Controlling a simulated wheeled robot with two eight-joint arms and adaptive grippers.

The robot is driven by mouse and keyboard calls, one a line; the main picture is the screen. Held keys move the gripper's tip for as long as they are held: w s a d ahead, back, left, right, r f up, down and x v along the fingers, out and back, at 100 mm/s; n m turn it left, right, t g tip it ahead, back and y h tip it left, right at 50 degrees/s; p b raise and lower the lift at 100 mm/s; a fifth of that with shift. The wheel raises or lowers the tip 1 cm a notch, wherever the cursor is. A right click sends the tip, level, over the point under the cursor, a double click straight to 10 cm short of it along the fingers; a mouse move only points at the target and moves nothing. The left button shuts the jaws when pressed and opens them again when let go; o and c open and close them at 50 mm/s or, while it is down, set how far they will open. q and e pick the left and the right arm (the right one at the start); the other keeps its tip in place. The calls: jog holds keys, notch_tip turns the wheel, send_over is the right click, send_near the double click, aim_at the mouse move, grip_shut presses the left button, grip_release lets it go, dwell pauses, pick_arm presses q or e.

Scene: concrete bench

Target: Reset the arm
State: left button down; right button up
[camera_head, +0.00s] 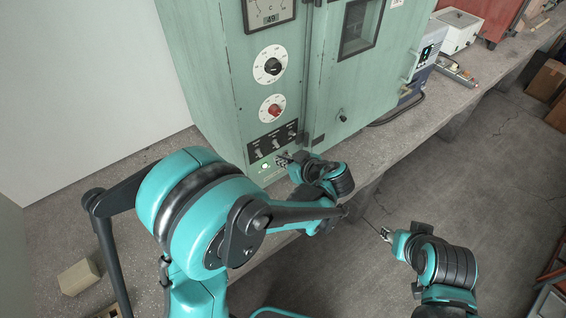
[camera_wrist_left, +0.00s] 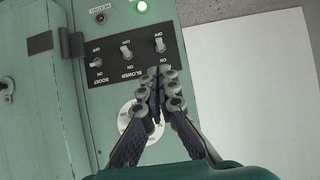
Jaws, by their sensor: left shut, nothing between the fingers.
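My left gripper (camera_head: 283,158) is in front of the lower control panel of a green oven cabinet (camera_head: 215,75). In the left wrist view, my left gripper (camera_wrist_left: 160,78) is shut and empty, its fingertips close to one end of a black switch plate (camera_wrist_left: 112,68). The plate has three toggle switches, two marked BOOST and BLOWER. I cannot tell whether the fingertips touch the plate. My right gripper (camera_head: 385,234) hangs at the lower right, away from the cabinet, too small to tell open from shut.
A green lamp (camera_wrist_left: 140,6) is lit beside an unlit-looking red one (camera_wrist_left: 100,17). Two dials, one black-knobbed (camera_head: 271,66) and one red-knobbed (camera_head: 272,109), sit above the switches. The concrete bench (camera_head: 405,128) runs right, with devices farther along.

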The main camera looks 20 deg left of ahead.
pick_arm(q)
jog(key=shift+w+a+f, duration=0.1)
jog(key=shift+w+a, duration=0.1)
jog(key=shift+s, duration=0.1)
jog(key=s+a+f+m+h+b, duration=0.2)
jog(key=s+m+h+b, duration=0.5)
jog(key=s, duration=1)
jog(key=f+m+h, duration=0.1)
jog(key=m+h, duration=0.1)
jog(key=m, duration=0.1)
jog(key=shift+s+a+f+b, duration=0.2)
jog(key=shift+s+b, duration=0.1)
jog(key=shift+s, duration=0.1)
